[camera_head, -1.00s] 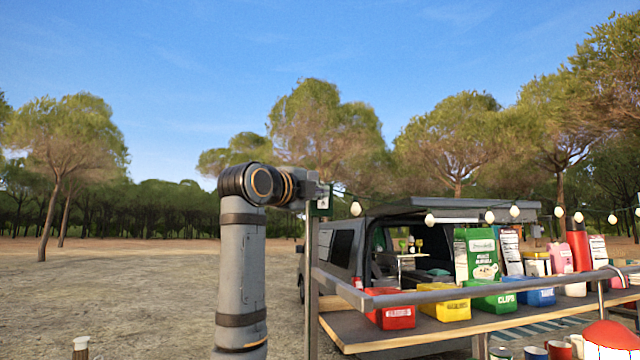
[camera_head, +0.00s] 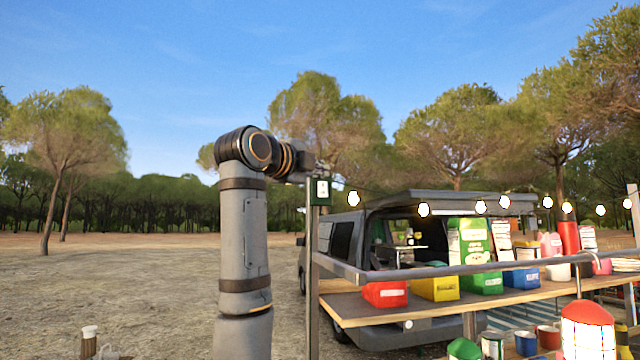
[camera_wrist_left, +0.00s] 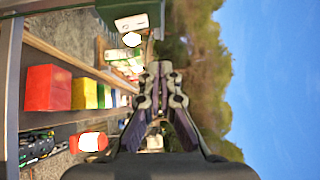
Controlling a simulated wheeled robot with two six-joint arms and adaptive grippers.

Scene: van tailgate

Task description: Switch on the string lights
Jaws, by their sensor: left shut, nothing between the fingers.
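A green switch box (camera_head: 320,191) with a white switch plate is fixed near the top of a grey post, left of the van. It also shows at the top of the left wrist view (camera_wrist_left: 130,9). My left gripper (camera_wrist_left: 160,72) is shut and empty. In the head view my left gripper (camera_head: 310,165) is just above and left of the box, and its fingertips are hard to make out. The string lights (camera_head: 424,209) hang in a row to the right from the post, and their bulbs look bright white. My right gripper is not in view.
A grey rail (camera_head: 440,271) runs right from the post (camera_head: 313,270). Behind it a wooden counter (camera_head: 350,304) bears red, yellow, green and blue bins. A red-topped lantern (camera_head: 587,313) and mugs stand at the lower right. Open ground lies to the left.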

